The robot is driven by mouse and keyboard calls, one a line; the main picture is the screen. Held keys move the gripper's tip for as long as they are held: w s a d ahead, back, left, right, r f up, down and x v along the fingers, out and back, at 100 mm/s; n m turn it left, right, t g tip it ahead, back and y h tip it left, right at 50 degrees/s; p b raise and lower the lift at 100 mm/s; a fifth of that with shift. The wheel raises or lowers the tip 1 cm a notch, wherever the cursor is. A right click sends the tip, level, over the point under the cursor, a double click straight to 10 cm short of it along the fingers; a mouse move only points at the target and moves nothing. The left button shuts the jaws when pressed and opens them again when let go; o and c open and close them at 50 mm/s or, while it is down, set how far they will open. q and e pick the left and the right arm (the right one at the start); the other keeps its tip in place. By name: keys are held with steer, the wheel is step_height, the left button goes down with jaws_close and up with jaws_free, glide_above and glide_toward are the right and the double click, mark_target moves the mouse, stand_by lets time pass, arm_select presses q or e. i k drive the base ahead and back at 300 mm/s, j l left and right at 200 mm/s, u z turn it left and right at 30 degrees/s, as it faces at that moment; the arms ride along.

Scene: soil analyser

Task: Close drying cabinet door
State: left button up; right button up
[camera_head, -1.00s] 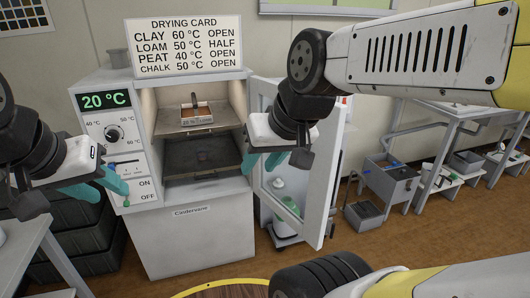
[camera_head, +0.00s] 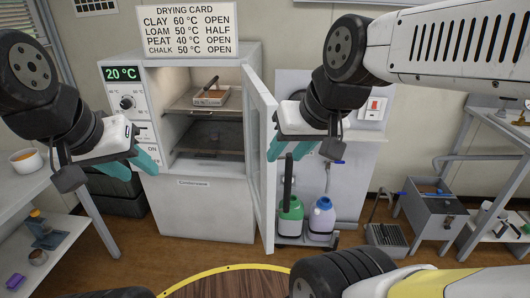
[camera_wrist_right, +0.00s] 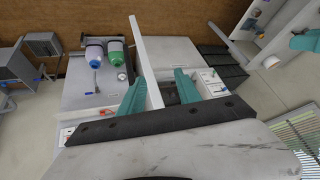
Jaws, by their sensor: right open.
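The drying cabinet (camera_head: 215,212) stands left of centre in the head view, its chamber uncovered. Its white door (camera_head: 262,160) is hinged at the chamber's right side and stands ajar, jutting toward me. My right gripper (camera_head: 290,150) is open just right of the door, near its free edge. In the right wrist view the door (camera_wrist_right: 146,55) runs as a white strip between the two teal fingers; I cannot tell whether they touch it. My left gripper (camera_head: 132,165) looks open and empty, left of the chamber, in front of the control panel (camera_head: 128,103).
A small tray (camera_head: 211,97) sits on the cabinet's upper shelf. A side table (camera_head: 28,185) is at left. A grey box (camera_head: 432,210) on the floor is at right.

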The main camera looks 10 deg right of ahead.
mark_target(265, 155)
steer(key=l+u, duration=0.45)
steer(key=l, duration=1.1)
steer(key=k, duration=0.45)
steer(key=j+u, duration=0.1)
steer(key=j, duration=0.5)
